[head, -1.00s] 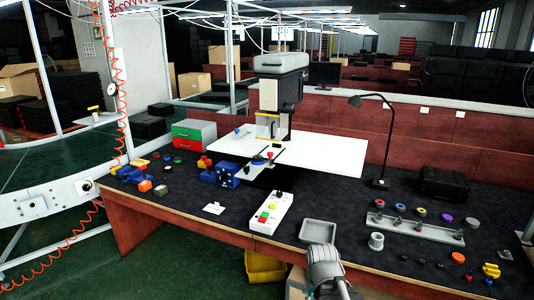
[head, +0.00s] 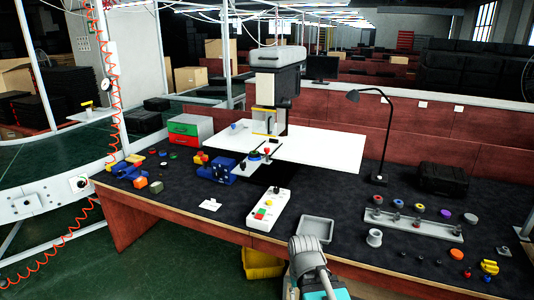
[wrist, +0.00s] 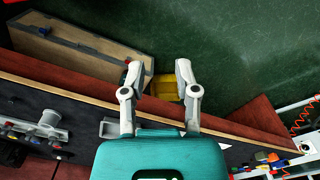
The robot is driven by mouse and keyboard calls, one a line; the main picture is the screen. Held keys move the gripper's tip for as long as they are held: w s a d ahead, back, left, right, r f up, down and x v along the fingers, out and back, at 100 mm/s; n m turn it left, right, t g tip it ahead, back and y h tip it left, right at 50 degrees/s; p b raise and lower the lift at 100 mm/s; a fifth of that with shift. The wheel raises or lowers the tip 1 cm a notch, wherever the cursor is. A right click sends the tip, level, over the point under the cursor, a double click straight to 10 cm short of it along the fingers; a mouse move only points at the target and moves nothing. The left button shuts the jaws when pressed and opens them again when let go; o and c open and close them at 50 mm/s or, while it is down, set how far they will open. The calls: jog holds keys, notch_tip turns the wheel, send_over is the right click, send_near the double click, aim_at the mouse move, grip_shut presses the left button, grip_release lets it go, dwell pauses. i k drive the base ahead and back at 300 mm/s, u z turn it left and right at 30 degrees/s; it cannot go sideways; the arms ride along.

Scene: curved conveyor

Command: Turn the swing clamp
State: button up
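A small fixture with a red knob (head: 267,151) and a dark arm stands at the front of the white machine table (head: 325,150); it may be the swing clamp, but it is too small to be sure. A yellow-handled piece (head: 87,104) sits on a small white plate at the left conveyor. My gripper (wrist: 158,69) shows in the wrist view with its two grey fingers apart and nothing between them. It points down past the bench edge, over the floor. In the head view my arm is low at the front edge, well apart from the machine table.
A white button box (head: 270,208), a grey tray (head: 316,229) and a rail with several knobs (head: 415,225) lie on the dark bench. A lamp (head: 383,140) stands behind. A yellow bin (wrist: 165,87) is below the bench edge. Orange coiled hoses hang at left.

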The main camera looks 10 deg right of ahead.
aim_at(266, 150)
jog(key=u, duration=0.35)
jog(key=k, duration=0.95)
jog(key=u, duration=0.6)
jog(key=k, duration=0.4)
jog(key=u, duration=0.1)
jog(key=i, duration=2)
jog(key=z, duration=0.6)
jog(key=i, duration=0.65)
jog(key=z, duration=0.85)
jog(key=i, duration=0.6)
jog(key=z, duration=0.45)
